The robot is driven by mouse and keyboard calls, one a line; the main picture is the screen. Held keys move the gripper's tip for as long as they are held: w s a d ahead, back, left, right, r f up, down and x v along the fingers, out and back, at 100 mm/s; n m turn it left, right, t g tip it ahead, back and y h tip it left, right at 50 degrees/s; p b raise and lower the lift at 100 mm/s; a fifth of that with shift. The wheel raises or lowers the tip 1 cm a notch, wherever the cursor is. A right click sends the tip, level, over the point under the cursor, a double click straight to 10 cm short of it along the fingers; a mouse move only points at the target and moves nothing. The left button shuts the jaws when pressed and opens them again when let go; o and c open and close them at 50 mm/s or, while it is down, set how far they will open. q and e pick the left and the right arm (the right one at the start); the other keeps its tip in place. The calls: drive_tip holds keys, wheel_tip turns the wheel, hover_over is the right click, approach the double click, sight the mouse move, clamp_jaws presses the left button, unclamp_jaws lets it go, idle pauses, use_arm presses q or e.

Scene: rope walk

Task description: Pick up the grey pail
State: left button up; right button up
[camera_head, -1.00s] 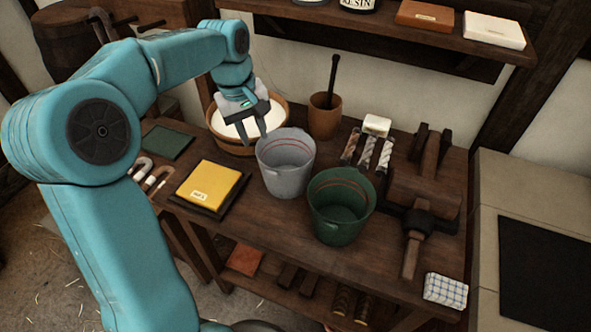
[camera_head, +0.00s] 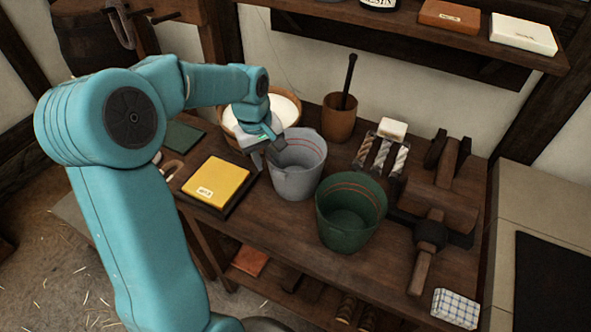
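The grey pail (camera_head: 297,182) stands upright on the dark wooden bench, with a thin reddish line around its inside. My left gripper (camera_head: 268,161) is at the pail's left rim, pointing down. Its fingers are apart, one just outside the rim and the other over the pail's mouth. I cannot tell whether either finger touches the pail. The gripper and wrist hide part of the rim at the back left. My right gripper is not in view.
A green pail (camera_head: 350,222) stands close to the grey pail's right. A yellow block (camera_head: 217,181) lies to its left. A tub of white stuff (camera_head: 285,107) and a brown pot (camera_head: 339,124) stand behind. A wooden clamp-like tool (camera_head: 437,208) stands on the right.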

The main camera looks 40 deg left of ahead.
sight(271, 172)
use_arm(q)
drive_tip(key=f, duration=0.4)
drive_tip(key=shift+w+d+f, duration=0.1)
drive_tip(key=shift+w+f, duration=0.2)
drive_tip(key=shift+w, duration=0.05)
clamp_jaws()
drive_tip(key=shift+w+r, duration=0.1)
